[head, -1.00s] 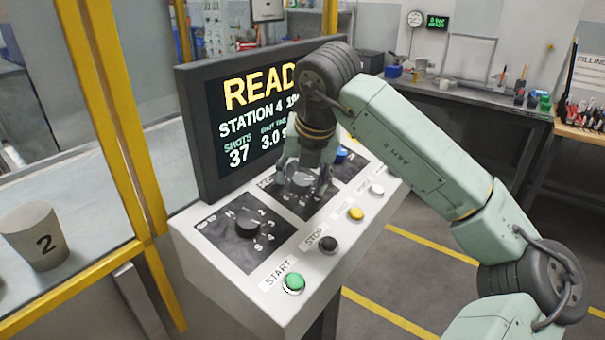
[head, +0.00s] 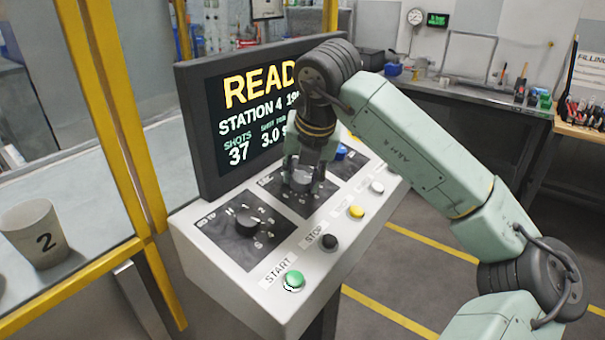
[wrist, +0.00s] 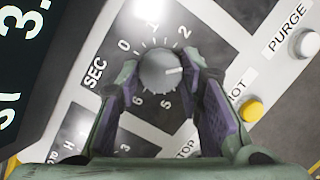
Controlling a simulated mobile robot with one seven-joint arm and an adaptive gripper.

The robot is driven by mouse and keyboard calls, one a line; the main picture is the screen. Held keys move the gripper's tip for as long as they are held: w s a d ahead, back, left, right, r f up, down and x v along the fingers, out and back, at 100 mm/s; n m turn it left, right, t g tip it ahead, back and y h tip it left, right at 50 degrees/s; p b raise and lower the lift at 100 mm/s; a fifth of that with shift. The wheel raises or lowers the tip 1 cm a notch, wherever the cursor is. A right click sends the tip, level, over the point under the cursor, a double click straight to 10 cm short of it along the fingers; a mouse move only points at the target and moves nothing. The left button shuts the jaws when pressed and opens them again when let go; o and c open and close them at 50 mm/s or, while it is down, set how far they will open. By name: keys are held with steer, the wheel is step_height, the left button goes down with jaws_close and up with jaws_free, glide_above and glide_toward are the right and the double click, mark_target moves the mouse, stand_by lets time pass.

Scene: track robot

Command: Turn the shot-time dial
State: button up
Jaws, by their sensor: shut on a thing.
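The shot-time dial (head: 302,180) is a grey round knob on the middle dark plate of the control panel, marked SEC with numbers around it in the wrist view. My gripper (head: 303,187) points down over it from above. In the wrist view, the two fingers of my gripper (wrist: 161,88) are closed on opposite sides of the dial (wrist: 158,70). A light pointer line on the dial's top points to the right in that view. The screen (head: 240,120) reads READY in part, STATION 4, SHOTS 37 and a shot time of 3.0; my arm covers its right side.
Another black dial (head: 247,222) is on the left plate, and a blue knob (head: 341,152) on the right plate. Green START (head: 293,281), black STOP (head: 329,242), yellow (head: 357,212) and white (head: 377,187) buttons line the panel's front edge. A cup marked 2 (head: 38,235) stands at left.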

steer(key=shift+f, duration=0.1)
steer(key=n+b, duration=0.2)
steer(key=b, duration=0.1)
steer(key=shift+d+f+n+y, duration=0.15)
steer(key=shift+n+y, duration=0.15)
steer(key=n+b, duration=0.1)
steer(key=n, duration=0.1)
steer(key=n+y+b, duration=0.1)
steer(key=n, duration=0.2)
steer(key=shift+d+n+y, duration=0.1)
steer(key=shift+n+y, duration=0.2)
steer(key=n, duration=0.4)
steer(key=shift+w+r+n+g+y, duration=0.1)
steer(key=shift+r+n+g+y, duration=0.1)
steer(key=shift+n+g+y, duration=0.15)
steer(key=shift+w+d+n+g+y, duration=0.1)
steer(key=shift+n+g+y, duration=0.2)
steer(key=shift+n, duration=1.05)
steer(key=shift+d+n+g+y, duration=0.1)
steer(key=shift+n+g, duration=0.25)
steer(key=shift+n, duration=0.95)
steer(key=shift+p, duration=0.3)
steer(key=o, duration=1.2)
steer(key=shift+c, duration=0.2)
steer(key=shift+r, duration=0.1)
